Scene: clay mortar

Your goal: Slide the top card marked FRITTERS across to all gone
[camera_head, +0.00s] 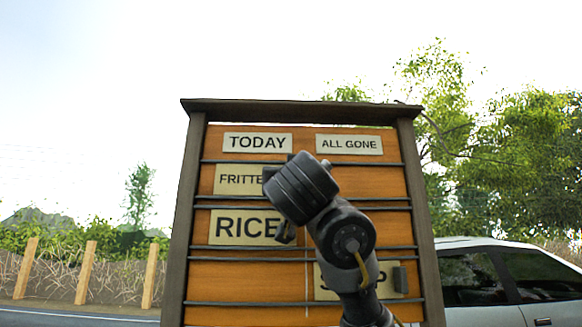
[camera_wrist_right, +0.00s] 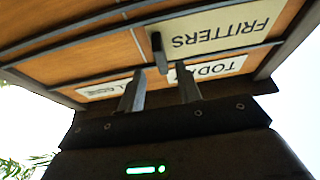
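The FRITTERS card (camera_head: 237,180) sits at the left of the top row, under the TODAY label (camera_head: 257,142). The ALL GONE label (camera_head: 349,144) heads the right column. My right arm covers the card's right end in the head view. In the right wrist view, upside down, the FRITTERS card (camera_wrist_right: 235,27) shows with its dark upright handle (camera_wrist_right: 158,52) at its end. My right gripper (camera_wrist_right: 160,85) is open, its two fingers apart on either side of the handle in the picture. Whether they touch it I cannot tell. My left gripper is out of view.
The RICE card (camera_head: 240,228) is below on the left, its handle (camera_head: 286,233) partly behind my arm. A partly hidden card (camera_head: 328,285) lies lower right with a handle (camera_head: 400,279). Dark rails (camera_head: 380,199) separate rows. The top row's right side is bare.

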